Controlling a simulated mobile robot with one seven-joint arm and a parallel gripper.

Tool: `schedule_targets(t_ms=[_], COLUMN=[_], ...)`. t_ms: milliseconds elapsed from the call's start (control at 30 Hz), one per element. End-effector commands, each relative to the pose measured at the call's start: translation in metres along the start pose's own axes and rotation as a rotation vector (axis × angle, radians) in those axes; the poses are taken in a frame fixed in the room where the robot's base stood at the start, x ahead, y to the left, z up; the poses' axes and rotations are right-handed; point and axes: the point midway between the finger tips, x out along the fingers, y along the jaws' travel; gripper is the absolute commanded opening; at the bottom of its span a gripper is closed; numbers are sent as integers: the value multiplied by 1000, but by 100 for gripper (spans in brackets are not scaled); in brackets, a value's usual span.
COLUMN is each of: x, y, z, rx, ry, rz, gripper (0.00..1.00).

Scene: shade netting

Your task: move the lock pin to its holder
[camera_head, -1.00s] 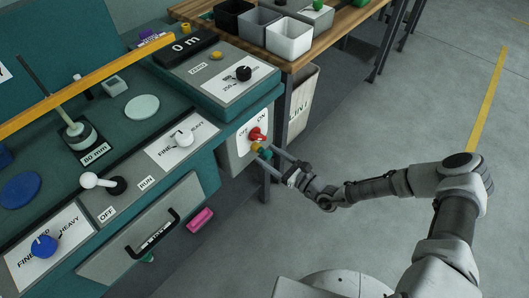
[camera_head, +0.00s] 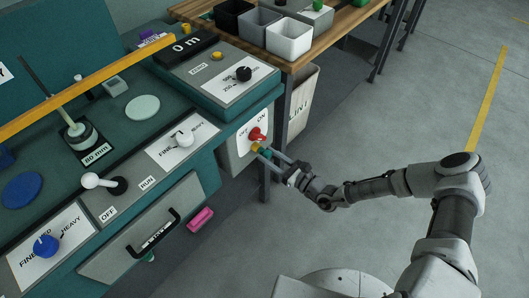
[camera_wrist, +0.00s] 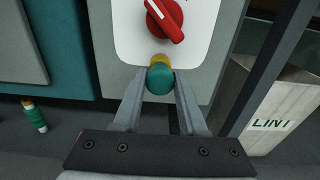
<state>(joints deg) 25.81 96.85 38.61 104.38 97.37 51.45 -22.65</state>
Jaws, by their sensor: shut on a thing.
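My gripper (camera_wrist: 160,92) is shut on a small pin with a teal end and a yellow collar, which I take to be the lock pin (camera_wrist: 160,78). It also shows in the head view (camera_head: 265,152), just below the red rotary switch (camera_wrist: 165,18). The switch sits on a white plate marked OFF and ON, on the end of the grey box (camera_head: 231,158). The pin's far end is hidden, so I cannot tell whether it is in the plate or clear of it. I cannot make out a holder for the pin.
The teal machine bench (camera_head: 110,125) with its knobs and drawer fills the left. A wooden table (camera_head: 345,20) with bins stands behind. A bin marked LINT (camera_wrist: 280,110) is right of the switch. A pink object (camera_head: 200,220) is below the bench. The floor at right is clear.

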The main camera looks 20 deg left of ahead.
Motion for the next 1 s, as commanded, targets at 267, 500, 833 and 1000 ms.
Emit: schedule_targets(t_ms=[267,500,833,1000], x=[0,-3,-10,-13], y=[0,0,0,0], z=[1,1,1,1], rx=[0,0,0,0], ry=[-1,-1,-1,-2], rz=[0,0,-1,-1], gripper=[0,0,0,0])
